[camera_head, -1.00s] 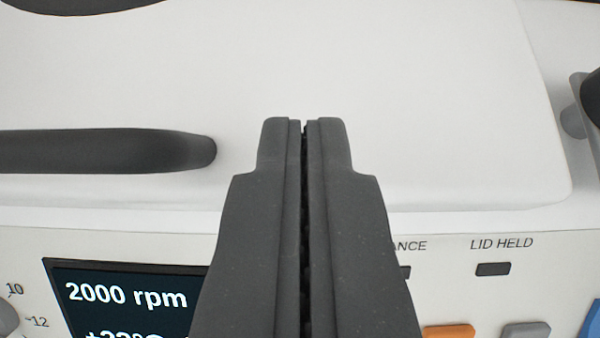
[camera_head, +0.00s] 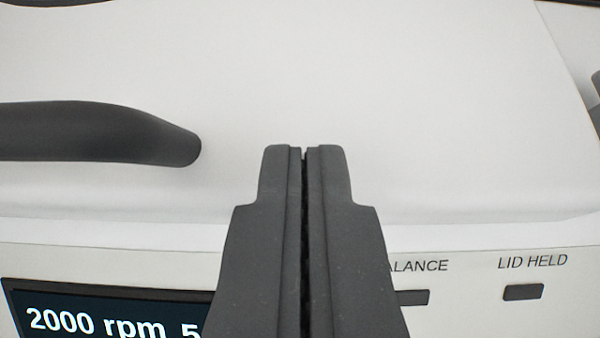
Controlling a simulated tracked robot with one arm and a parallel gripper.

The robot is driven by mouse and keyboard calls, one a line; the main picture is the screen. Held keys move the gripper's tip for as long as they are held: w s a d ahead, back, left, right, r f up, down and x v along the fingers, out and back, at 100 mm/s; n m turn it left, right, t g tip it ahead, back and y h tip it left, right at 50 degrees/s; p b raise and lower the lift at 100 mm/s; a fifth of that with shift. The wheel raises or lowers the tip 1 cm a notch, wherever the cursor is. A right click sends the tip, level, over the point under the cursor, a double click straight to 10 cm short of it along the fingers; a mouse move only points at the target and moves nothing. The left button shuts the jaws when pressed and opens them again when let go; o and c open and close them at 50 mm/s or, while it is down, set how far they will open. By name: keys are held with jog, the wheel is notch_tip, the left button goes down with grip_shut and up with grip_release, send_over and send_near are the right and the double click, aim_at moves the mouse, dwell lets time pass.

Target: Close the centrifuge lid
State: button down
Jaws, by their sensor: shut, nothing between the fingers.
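The white centrifuge lid (camera_head: 400,110) fills most of the view. It lies down over the top of the centrifuge, with its front edge just above the front panel (camera_head: 460,268). A dark handle (camera_head: 95,133) runs along the lid at the left. My gripper (camera_head: 304,150) is shut and empty, with its dark fingers pointing at the front part of the lid, right of the handle's end. I cannot tell whether the fingertips touch the lid. The fingers hide part of the lid's front edge and of the panel.
The front panel carries a display (camera_head: 110,318) reading 2000 rpm at the lower left. A dark indicator (camera_head: 523,292) marked LID HELD is at the lower right, beside another partly hidden one (camera_head: 415,298). A grey part (camera_head: 596,95) shows at the right edge.

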jog(key=shift+s+r+p, duration=0.15)
jog(key=shift+r+p, duration=0.2)
jog(key=shift+r, duration=0.15)
jog(key=shift+s+r+p, duration=0.15)
jog(key=shift+r+p, duration=0.15)
jog(key=shift+r, duration=0.2)
jog(key=s+a+f+v, duration=0.1)
jog(key=v, duration=0.9)
notch_tip(320, 180, up, 19)
jog(key=d+t, duration=0.2)
jog(key=s+a+r+t, duration=0.1)
jog(key=s+r, duration=0.3)
jog(key=r, duration=0.6)
jog(key=s+a+r+m, duration=0.1)
jog(key=s+r, duration=0.3)
jog(key=r, duration=0.6)
jog(key=shift+s+t+h+p, duration=0.15)
jog(key=shift+t+h+p, duration=0.25)
jog(key=c, duration=2.1)
grip_release()
jog(key=shift+a, duration=0.2)
jog(key=shift+c, duration=0.2)
